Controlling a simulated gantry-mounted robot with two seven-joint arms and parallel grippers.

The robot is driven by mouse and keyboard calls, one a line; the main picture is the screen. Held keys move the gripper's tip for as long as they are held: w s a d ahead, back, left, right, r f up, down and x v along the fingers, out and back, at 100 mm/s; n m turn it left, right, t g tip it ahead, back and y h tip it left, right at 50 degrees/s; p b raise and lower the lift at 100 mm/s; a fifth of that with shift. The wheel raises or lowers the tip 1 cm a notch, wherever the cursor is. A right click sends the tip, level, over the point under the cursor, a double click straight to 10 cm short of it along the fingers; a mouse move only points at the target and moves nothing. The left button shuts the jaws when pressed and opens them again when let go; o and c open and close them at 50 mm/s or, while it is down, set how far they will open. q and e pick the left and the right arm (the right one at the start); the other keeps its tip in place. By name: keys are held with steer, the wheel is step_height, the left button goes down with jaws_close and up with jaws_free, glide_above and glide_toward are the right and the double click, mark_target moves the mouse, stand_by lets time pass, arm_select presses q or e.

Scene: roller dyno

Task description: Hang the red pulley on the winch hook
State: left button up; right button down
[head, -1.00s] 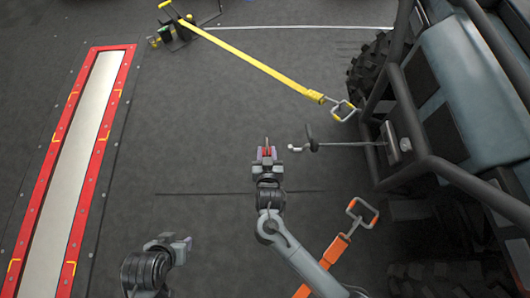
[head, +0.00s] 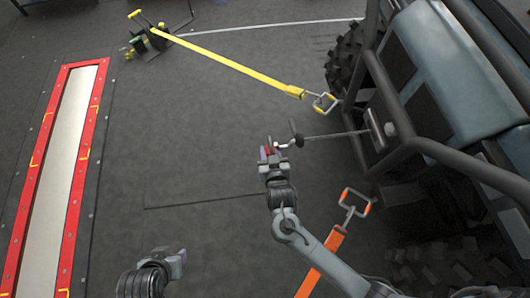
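The red pulley (head: 268,150) shows as a small red patch between the fingers of my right gripper (head: 271,153), which is shut on it; most of it is hidden. The silvery winch hook (head: 283,145) is at the left end of the winch cable (head: 340,134), beside a dark round piece (head: 297,134). My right gripper is right beside the hook; I cannot tell whether pulley and hook touch. My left gripper (head: 180,257) is low at the left, away from these things; its finger gap is unclear.
The vehicle (head: 440,90) with its dark tube frame and winch (head: 380,130) fills the right. A yellow strap (head: 240,68) runs behind the hook, an orange strap (head: 325,255) lies in front. A red-framed roller bed (head: 85,115) is at left; the floor between is open.

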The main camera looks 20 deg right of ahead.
steer(key=shift+s+d+f+b, duration=0.15)
steer(key=shift+d+f+b, duration=0.45)
steer(key=shift+d+f, duration=0.35)
steer(key=shift+s+d+f+b, duration=0.15)
steer(key=shift+d+f+b, duration=0.45)
steer(key=shift+d, duration=0.55)
steer(key=shift+f, duration=0.15)
steer(key=c, duration=0.6)
jaws_free()
steer(key=shift+c, duration=0.2)
steer(key=shift+f, duration=0.1)
